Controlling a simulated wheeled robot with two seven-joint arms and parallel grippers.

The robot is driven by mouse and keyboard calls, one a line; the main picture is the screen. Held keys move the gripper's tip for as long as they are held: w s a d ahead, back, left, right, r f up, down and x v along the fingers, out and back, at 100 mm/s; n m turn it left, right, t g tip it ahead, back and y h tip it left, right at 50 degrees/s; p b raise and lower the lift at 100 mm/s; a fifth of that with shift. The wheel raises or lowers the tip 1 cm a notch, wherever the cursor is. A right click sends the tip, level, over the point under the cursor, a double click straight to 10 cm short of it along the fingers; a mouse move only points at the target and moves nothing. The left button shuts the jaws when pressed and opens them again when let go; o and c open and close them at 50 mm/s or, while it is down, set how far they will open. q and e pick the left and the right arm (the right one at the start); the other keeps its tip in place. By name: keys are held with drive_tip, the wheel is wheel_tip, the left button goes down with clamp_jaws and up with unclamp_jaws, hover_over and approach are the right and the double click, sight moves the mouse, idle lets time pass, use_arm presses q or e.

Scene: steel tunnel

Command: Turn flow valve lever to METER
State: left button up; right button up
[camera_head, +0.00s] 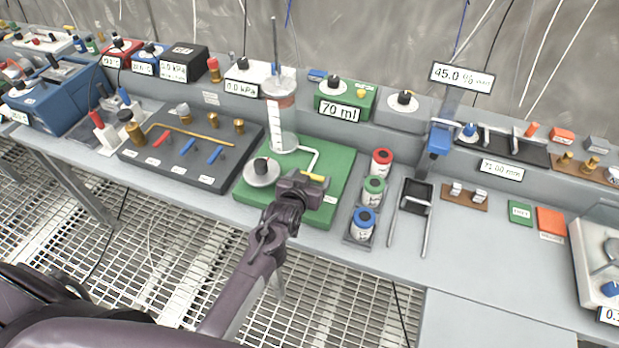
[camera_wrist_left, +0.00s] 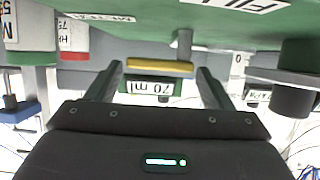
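The flow valve's yellow lever (camera_head: 314,178) shows just past my left gripper, on the green board (camera_head: 337,165) with the glass cylinder (camera_head: 281,125). My left gripper (camera_head: 307,182) is over the board. In the left wrist view, which is upside down, the lever (camera_wrist_left: 160,67) lies crosswise between the open fingers (camera_wrist_left: 160,82), with a gap on each side. A METER label (camera_wrist_left: 100,17) and a FILL label (camera_wrist_left: 245,4) are on the green board there. The valve body is mostly hidden by the gripper. My right gripper is not in view.
A grey round knob (camera_head: 262,172) stands left of the gripper. Red (camera_head: 381,162), green (camera_head: 374,188) and blue (camera_head: 362,222) cans stand to the right. A green box reading 70 ml (camera_head: 345,100) stands behind. The bench front edge is close below the board.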

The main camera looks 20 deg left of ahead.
use_arm(q)
drive_tip(key=shift+o, duration=1.1)
drive_tip(key=shift+s, duration=0.1)
drive_tip(key=shift+s+r, duration=0.1)
drive_tip(key=shift+s, duration=0.3)
drive_tip(key=b+v, duration=0.1)
drive_tip(key=v, duration=0.5)
drive_tip(key=shift+s+r, duration=0.3)
